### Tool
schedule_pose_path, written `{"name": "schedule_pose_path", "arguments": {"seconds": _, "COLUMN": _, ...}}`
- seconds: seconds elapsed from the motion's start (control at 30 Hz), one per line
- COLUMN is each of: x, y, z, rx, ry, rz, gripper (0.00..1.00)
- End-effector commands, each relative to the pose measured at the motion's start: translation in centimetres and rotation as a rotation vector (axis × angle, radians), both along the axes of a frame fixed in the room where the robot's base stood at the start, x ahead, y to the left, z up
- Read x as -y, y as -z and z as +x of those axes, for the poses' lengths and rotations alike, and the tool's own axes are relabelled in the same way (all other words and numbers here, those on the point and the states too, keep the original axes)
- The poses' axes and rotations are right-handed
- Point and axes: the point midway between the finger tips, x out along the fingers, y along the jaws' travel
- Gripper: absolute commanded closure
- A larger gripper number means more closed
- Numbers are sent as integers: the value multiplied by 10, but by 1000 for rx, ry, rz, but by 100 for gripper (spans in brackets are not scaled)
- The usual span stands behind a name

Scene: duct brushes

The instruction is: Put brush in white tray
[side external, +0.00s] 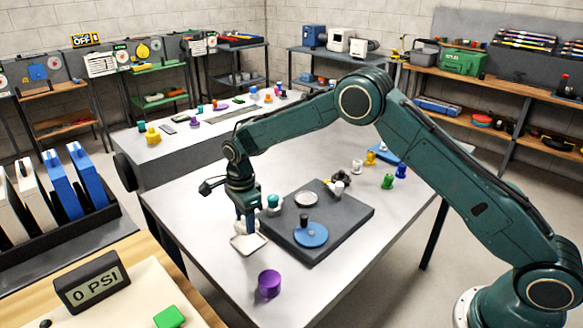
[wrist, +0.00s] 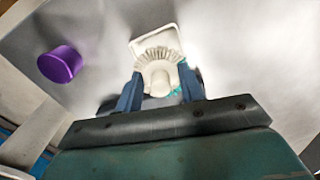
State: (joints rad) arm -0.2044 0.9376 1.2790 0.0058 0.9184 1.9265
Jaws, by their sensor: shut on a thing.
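My gripper (side external: 249,214) is low over the near left part of the grey table, with its fingers pointing down. In the wrist view its two blue fingers (wrist: 160,88) are shut on a cream brush (wrist: 159,78), one on each side, and the fanned bristles point towards the tray. The white tray (side external: 237,245) is a small, square, shallow dish below my gripper. In the wrist view the tray (wrist: 141,44) shows just beyond the bristles, partly hidden by the brush. I cannot tell whether the brush touches the tray.
A dark board (side external: 347,215) right of my gripper holds a blue disc (side external: 311,236), a white round dish (side external: 306,198) and a teal-topped piece (side external: 273,203). A purple cylinder (side external: 269,284) stands nearer the front edge. Small coloured pieces stand farther back right. The table's front right is clear.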

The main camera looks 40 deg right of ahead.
Motion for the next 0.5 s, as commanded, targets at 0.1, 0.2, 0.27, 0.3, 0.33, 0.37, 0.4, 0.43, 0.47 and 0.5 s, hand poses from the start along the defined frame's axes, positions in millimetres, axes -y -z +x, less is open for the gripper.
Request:
{"name": "schedule_pose_path", "arguments": {"seconds": 0.1, "x": 0, "y": 0, "z": 0, "rx": 0, "ry": 0, "rz": 0, "gripper": 88}}
{"name": "schedule_pose_path", "arguments": {"seconds": 0.2, "x": 0, "y": 5, "z": 0, "rx": 0, "ry": 0, "rz": 0, "gripper": 88}}
{"name": "schedule_pose_path", "arguments": {"seconds": 0.27, "x": 0, "y": 10, "z": 0, "rx": -1, "ry": 0, "rz": 0, "gripper": 88}}
{"name": "schedule_pose_path", "arguments": {"seconds": 0.3, "x": 0, "y": 15, "z": 0, "rx": -1, "ry": 0, "rz": -1, "gripper": 88}}
{"name": "schedule_pose_path", "arguments": {"seconds": 0.33, "x": 0, "y": 18, "z": 0, "rx": -2, "ry": 0, "rz": -1, "gripper": 88}}
{"name": "schedule_pose_path", "arguments": {"seconds": 0.37, "x": 0, "y": 22, "z": 0, "rx": -2, "ry": 0, "rz": -1, "gripper": 88}}
{"name": "schedule_pose_path", "arguments": {"seconds": 0.4, "x": 0, "y": 27, "z": 0, "rx": -1, "ry": 0, "rz": -1, "gripper": 88}}
{"name": "schedule_pose_path", "arguments": {"seconds": 0.43, "x": 0, "y": 31, "z": 0, "rx": -1, "ry": 0, "rz": -1, "gripper": 88}}
{"name": "schedule_pose_path", "arguments": {"seconds": 0.47, "x": 0, "y": 33, "z": 0, "rx": -1, "ry": 0, "rz": -1, "gripper": 88}}
{"name": "schedule_pose_path", "arguments": {"seconds": 0.5, "x": 0, "y": 37, "z": 0, "rx": -1, "ry": 0, "rz": -1, "gripper": 88}}
